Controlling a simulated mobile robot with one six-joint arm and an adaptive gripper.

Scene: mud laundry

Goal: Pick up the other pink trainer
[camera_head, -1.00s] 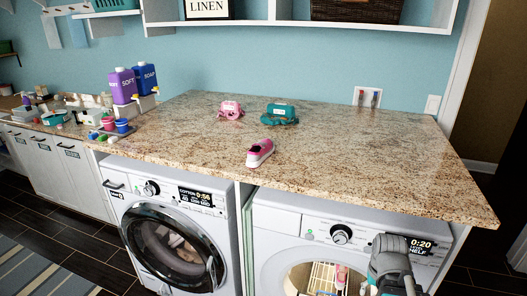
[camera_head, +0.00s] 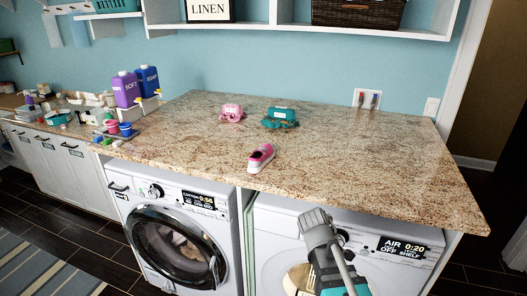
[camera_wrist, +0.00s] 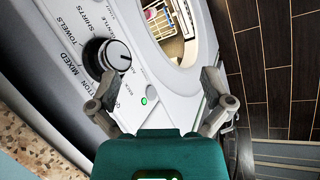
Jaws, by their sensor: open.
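One pink trainer (camera_head: 261,158) with a white sole lies on the granite worktop near its front edge, above the gap between the two machines. The right-hand machine (camera_head: 272,222) has a round opening, mostly hidden by my arm in the head view. In the wrist view a pale wire rack (camera_wrist: 172,20) shows inside that opening (camera_wrist: 196,50), with a small reddish-pink patch (camera_wrist: 150,14) on it, too cropped to identify. My gripper (camera_wrist: 160,78) is open and empty, in front of the machine's control panel, beside its dial (camera_wrist: 107,57).
Pink (camera_head: 231,112) and teal (camera_head: 280,117) bundles sit at the back of the worktop (camera_head: 370,160). Purple (camera_head: 126,89) and blue (camera_head: 147,80) dispensers stand at left. The worktop's front edge overhangs the machines. Dark tiled floor (camera_wrist: 268,80) is clear at right.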

